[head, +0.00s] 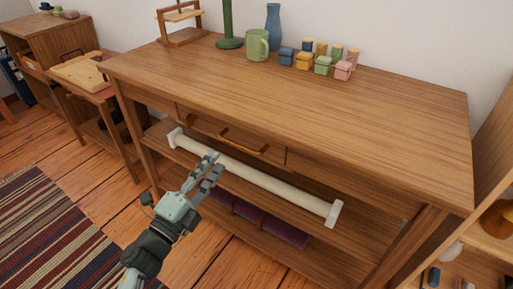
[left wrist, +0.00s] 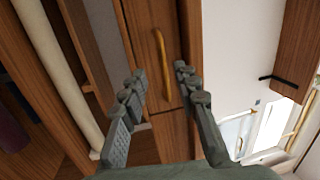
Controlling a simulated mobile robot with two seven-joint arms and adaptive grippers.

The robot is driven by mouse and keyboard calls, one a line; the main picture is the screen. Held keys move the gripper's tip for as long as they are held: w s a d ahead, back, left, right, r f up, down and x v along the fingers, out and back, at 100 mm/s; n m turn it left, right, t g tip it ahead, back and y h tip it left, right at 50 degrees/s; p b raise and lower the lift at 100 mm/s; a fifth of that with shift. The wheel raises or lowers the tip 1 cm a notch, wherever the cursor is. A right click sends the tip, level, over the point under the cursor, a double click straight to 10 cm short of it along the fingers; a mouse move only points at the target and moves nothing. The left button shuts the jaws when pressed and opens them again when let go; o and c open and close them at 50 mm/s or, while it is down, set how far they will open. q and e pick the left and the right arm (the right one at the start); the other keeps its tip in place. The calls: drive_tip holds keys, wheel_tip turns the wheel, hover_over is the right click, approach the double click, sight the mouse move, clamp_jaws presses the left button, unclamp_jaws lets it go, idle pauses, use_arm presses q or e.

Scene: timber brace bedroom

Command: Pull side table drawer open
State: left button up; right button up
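The wooden side table (head: 330,100) stands against the wall. Its drawer (head: 205,124) sits under the top and looks shut, its front about flush with the frame. The drawer has a curved brass handle (head: 245,146), which also shows in the left wrist view (left wrist: 162,65). My left gripper (head: 216,162) is in front of the drawer, a little below and left of the handle in the head view. It is open and empty. In the left wrist view the handle lies ahead, between the two fingertips (left wrist: 160,76), apart from them. My right gripper is not in view.
A white roll on a bar (head: 270,180) runs along the table's front below the drawer, close to my left gripper. Dark purple folded items (head: 255,222) lie on the lower shelf. A green mug (head: 257,45), blue vase (head: 273,27) and small coloured boxes (head: 323,65) stand on top.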

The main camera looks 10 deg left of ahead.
sight(237, 144)
use_arm(q)
drive_tip(key=shift+m+h, duration=0.7)
drive_tip(key=shift+m, duration=0.1)
drive_tip(key=shift+s+d+p+x, duration=0.1)
drive_tip(key=shift+d+p+x, duration=0.15)
drive_tip(key=shift+x, duration=1.1)
drive_tip(key=shift+s+d+p+x, duration=0.1)
drive_tip(key=shift+d+x, duration=0.15)
drive_tip(key=shift+x, duration=1.1)
drive_tip(key=shift+s+d+p+x, duration=0.1)
drive_tip(key=shift+d+p+x, duration=0.15)
drive_tip(key=shift+x, duration=1.05)
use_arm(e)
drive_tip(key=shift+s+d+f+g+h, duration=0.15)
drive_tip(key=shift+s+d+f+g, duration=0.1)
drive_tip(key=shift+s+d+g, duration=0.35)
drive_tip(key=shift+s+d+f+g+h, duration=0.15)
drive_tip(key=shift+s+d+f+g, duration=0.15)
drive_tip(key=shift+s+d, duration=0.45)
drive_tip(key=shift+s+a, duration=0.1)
use_arm(q)
clamp_jaws()
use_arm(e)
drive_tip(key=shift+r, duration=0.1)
